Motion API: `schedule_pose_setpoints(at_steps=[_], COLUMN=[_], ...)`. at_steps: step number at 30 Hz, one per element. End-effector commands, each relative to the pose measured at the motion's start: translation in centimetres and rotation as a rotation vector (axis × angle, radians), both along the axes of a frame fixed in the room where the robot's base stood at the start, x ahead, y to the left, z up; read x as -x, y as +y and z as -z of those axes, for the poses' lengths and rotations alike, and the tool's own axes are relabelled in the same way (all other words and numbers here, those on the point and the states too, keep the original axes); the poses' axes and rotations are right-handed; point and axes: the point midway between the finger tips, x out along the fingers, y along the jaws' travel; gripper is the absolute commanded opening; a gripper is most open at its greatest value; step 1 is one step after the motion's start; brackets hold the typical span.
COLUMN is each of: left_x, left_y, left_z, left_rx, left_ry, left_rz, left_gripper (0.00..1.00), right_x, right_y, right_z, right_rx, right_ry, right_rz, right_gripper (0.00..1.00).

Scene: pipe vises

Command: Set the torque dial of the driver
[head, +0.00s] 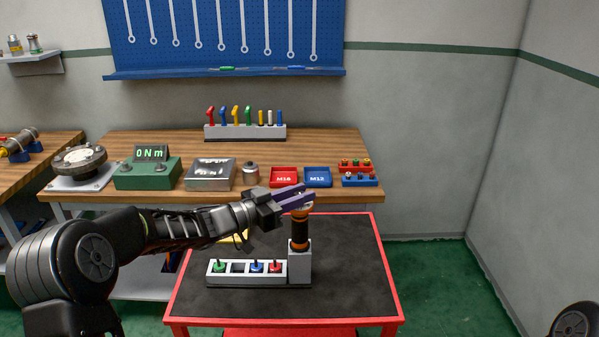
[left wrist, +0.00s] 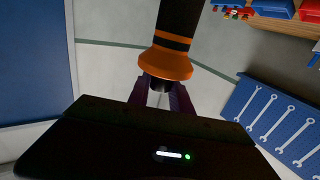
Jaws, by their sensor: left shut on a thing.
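The driver (head: 299,234) has a black body with orange bands and stands upright in a grey holder (head: 299,265) on the cart. My left gripper (head: 297,197) reaches in from the left, and its purple fingers are shut on the driver's top end. The left wrist view shows the driver's black body and orange flared collar (left wrist: 166,63), with my left gripper's fingers (left wrist: 160,95) at the narrow dark end beyond the collar. Dial markings are not readable. My right gripper is out of view.
The holder joins a white rack (head: 247,280) with green, blue and red pieces and one dark slot. The dark cart top (head: 345,270) has a red rim and free room at right. Behind, a wooden bench carries a green box reading 0Nm (head: 148,172) and red and blue trays.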

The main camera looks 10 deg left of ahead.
Motion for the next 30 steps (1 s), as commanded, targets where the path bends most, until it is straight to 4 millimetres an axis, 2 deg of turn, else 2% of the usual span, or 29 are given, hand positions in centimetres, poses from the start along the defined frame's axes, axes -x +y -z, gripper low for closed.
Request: schedule_pose_setpoints(at_steps=[1, 7, 16, 29, 30], left_x=[-0.1, -0.1, -0.1, 0.0, 0.0], left_y=[0.1, 0.0, -0.1, -0.1, -0.1], left_z=[-0.8, -0.4, -0.2, -0.2, -0.2], left_rx=[0.001, -0.001, 0.001, 0.001, 0.001], left_ry=[0.001, -0.004, -0.007, -0.009, -0.009], left_rz=[0.038, 0.186, 0.3, 0.316, 0.315], left_gripper=[0.0, 0.0, 0.0, 0.0, 0.26], right_x=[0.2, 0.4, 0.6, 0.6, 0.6], right_y=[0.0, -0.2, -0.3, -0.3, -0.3], right_z=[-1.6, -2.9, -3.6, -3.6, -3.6], right_rx=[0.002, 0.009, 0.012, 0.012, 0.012], right_ry=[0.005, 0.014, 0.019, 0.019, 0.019], right_rz=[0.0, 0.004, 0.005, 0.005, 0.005], right_gripper=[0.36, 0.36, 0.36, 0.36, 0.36])
